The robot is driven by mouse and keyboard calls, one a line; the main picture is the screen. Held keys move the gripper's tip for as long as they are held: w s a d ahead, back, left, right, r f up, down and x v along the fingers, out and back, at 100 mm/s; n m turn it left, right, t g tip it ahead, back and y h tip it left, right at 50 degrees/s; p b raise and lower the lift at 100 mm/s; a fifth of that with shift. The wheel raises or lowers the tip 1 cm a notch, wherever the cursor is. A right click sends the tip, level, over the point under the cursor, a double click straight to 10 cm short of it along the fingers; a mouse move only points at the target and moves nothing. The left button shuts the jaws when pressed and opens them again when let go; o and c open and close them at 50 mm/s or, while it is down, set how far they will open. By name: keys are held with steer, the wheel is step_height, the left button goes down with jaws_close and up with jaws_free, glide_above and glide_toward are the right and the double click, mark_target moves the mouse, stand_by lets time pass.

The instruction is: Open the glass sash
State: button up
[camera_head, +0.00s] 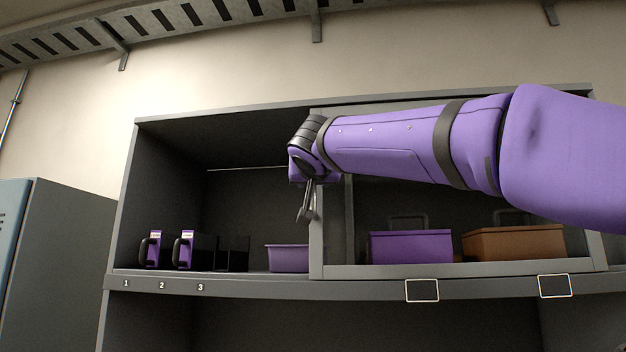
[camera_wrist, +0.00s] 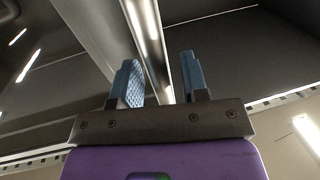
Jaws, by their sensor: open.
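The glass sash (camera_head: 316,240) is a grey-framed pane across the right part of the cabinet, with its left upright near the middle of the opening. The left part of the opening is uncovered. My gripper (camera_head: 306,212) hangs at that left upright, fingers pointing down in the head view. In the wrist view my gripper (camera_wrist: 161,85) has its two blue-padded fingers apart, with a long grey metal bar (camera_wrist: 148,30) running between and beyond them. I cannot tell whether a finger touches the bar. My arm hides the upper part of the sash.
Behind the sash stand a purple box (camera_head: 411,247) and a brown box (camera_head: 514,243). In the left bay stand two purple-and-black binders (camera_head: 153,250), a black holder (camera_head: 233,253) and a purple bin (camera_head: 287,258). The shelf edge (camera_head: 250,287) carries numbers. A blue-grey locker (camera_head: 60,260) stands left.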

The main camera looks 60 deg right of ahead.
steer(key=v, duration=1)
steer(key=shift+s+a, duration=0.2)
steer(key=shift+a, duration=0.05)
steer(key=shift+f, duration=0.1)
steer(key=w+a+f+n+y, duration=0.2)
steer(key=w+f, duration=0.1)
steer(key=f, duration=0.3)
steer(key=w+a+f+n+y, duration=0.1)
steer(key=w+f+n+y, duration=0.15)
steer(key=f, duration=0.35)
steer(key=a+f+n+g+y, duration=0.1)
steer(key=a+f+n+y, duration=0.1)
steer(key=a+f, duration=0.3)
steer(key=a+f+n+g+y, duration=0.1)
steer(key=a+f+n+y, duration=0.2)
steer(key=f, duration=1.1)
steer(key=w+a+f+n+g+y, duration=0.1)
steer(key=a+f+n+g+y, duration=0.1)
steer(key=a+f+y, duration=0.4)
step_height(320, 180, down, 4)
steer(key=shift+a+f, duration=0.1)
steer(key=shift+a, duration=0.85)
steer(key=shift+d, duration=0.1)
